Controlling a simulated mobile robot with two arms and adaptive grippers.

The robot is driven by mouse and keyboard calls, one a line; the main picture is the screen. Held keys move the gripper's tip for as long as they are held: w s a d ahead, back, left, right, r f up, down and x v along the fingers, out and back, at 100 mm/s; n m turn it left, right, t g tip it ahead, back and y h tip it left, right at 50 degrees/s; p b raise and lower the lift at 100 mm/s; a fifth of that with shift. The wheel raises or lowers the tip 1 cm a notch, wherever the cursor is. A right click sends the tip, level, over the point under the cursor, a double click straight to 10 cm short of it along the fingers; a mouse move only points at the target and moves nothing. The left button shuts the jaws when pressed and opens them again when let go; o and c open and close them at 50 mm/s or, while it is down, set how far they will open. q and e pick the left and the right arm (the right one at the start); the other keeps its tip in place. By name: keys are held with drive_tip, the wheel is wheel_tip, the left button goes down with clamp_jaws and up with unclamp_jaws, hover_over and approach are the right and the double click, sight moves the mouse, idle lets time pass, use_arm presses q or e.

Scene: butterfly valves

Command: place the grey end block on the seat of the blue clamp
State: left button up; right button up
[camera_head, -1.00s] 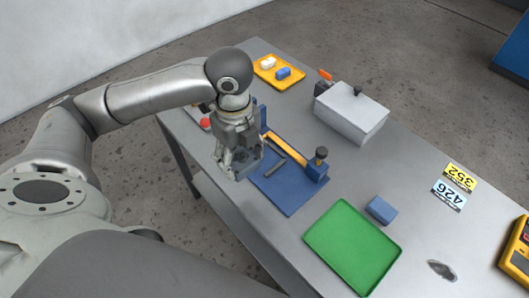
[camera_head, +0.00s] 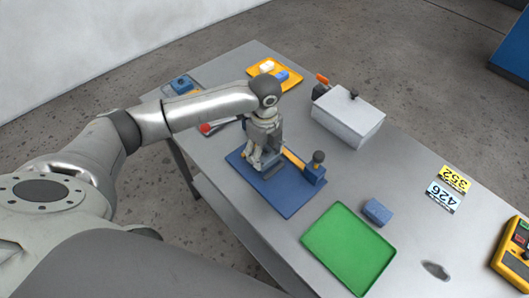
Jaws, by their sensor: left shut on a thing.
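My left gripper (camera_head: 260,166) points down, low over the left part of a blue base plate (camera_head: 290,205). It is shut on a small grey piece, which I take for the grey end block; the fingers hide most of it. I cannot tell whether it touches what is below. The gripper hides the bar's other end and the plate's middle, so the seat is not clear to see. My right gripper is not in view.
A green tray (camera_head: 349,249) and a blue block (camera_head: 378,211) lie to the right. A grey box (camera_head: 347,115) stands behind the clamp. A yellow tray (camera_head: 261,84) with small blocks is at the back. A yellow device (camera_head: 513,257) sits at the right edge.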

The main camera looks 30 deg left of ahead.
sight(264, 155)
use_arm(q)
drive_tip(key=shift+f, duration=0.75)
drive_tip(key=shift+f, duration=0.15)
drive_tip(key=o, duration=1.3)
wheel_tip(264, 155, up, 12)
drive_tip(key=b, duration=0.2)
drive_tip(key=shift+r, duration=0.2)
drive_tip(key=shift+s+f, duration=0.1)
